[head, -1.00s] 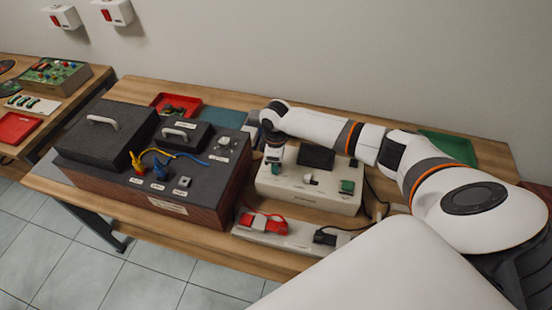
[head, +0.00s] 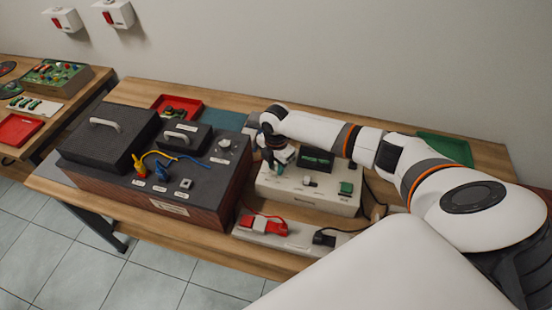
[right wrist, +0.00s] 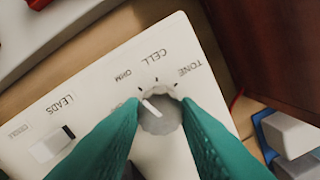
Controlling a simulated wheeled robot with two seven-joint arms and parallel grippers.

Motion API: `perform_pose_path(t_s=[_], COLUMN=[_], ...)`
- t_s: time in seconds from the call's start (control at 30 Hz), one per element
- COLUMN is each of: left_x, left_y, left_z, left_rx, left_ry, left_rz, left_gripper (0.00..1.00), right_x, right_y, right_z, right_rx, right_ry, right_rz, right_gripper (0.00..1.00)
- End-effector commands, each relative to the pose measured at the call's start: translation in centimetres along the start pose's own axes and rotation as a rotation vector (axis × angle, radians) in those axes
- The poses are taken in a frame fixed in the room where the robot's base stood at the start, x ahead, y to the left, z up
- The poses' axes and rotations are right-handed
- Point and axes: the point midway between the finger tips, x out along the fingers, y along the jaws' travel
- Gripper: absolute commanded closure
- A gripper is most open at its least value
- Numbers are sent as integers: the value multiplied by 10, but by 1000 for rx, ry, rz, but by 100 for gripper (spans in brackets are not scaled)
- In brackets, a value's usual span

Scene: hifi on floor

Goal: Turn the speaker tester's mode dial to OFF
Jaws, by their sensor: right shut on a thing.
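The speaker tester (head: 325,200) is a cream box on the bench, right of the big dark case. Its display (head: 316,160) shows green marks. My right gripper (head: 277,168) reaches down onto its left end. In the right wrist view, its green fingertips (right wrist: 160,115) are shut on the grey mode dial (right wrist: 162,120), one on each side. The dial's white pointer line aims up-left, near the OHM side. OHM, CELL and TONE labels are readable; a label left of the dial is partly hidden by a finger. My left gripper is not in view.
A white slider marked LEADS (right wrist: 50,145) sits beside the dial. A green rocker switch (head: 347,187) is at the tester's right. A power strip (head: 285,238) with red and black plugs lies in front. The dark case (head: 205,175) with leads stands close left.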

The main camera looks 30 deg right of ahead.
Motion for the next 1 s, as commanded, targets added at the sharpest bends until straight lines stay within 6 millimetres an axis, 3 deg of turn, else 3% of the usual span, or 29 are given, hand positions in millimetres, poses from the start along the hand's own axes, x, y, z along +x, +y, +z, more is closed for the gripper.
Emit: perform_pose_path(t_s=[0.6,1.0], left_x=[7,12], left_y=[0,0], left_z=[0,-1], left_rx=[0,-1], left_ry=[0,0], left_rz=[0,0], left_gripper=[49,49], right_x=[-1,-1], right_y=[-1,-1], right_z=[0,1], right_rx=[-579,-840], right_ry=[0,-1], right_rz=[-4,-4], right_gripper=[94,94])
